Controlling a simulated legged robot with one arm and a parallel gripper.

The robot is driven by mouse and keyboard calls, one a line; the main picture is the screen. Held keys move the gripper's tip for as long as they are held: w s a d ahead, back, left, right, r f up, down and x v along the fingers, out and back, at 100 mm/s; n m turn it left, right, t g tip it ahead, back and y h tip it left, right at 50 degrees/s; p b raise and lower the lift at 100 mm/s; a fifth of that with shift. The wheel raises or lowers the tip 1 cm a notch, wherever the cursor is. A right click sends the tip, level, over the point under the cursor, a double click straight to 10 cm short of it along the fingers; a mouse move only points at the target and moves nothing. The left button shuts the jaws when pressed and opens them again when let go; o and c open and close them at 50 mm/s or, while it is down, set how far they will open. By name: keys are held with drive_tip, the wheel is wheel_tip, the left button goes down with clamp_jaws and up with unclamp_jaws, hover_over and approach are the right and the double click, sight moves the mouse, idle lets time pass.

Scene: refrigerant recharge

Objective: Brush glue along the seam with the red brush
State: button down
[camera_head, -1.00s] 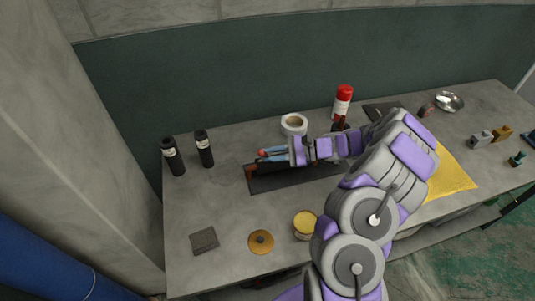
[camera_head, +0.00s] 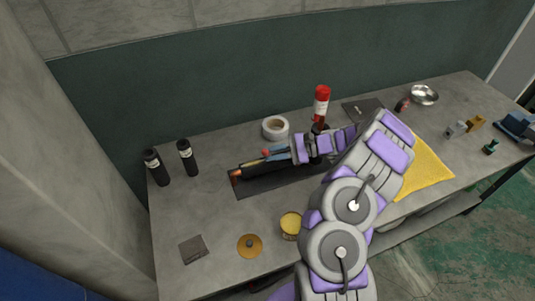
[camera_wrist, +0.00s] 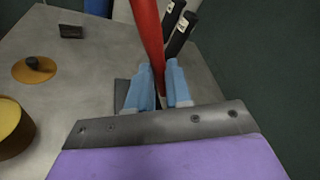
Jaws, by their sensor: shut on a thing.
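My gripper (camera_head: 274,153) is shut on the red brush. Its blue fingers (camera_wrist: 158,88) close around the red handle (camera_wrist: 147,35), which points up and away in the wrist view. The bristles are hidden behind my wrist.
Black bottles (camera_head: 156,167) stand at the left. A white tape roll (camera_head: 275,128) and a red-capped bottle (camera_head: 321,103) stand behind my arm. A yellow cloth (camera_head: 425,168) and a metal bowl (camera_head: 424,95) are at the right.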

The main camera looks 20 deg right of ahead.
drive_tip(key=d, duration=0.8)
drive_tip(key=shift+p, duration=0.3)
idle(0.4)
drive_tip(key=shift+a+f, duration=0.2)
drive_tip(key=shift+a, duration=5.25)
drive_tip(key=a+b, duration=0.1)
drive_tip(key=a, duration=0.6)
drive_tip(key=shift+r, duration=0.15)
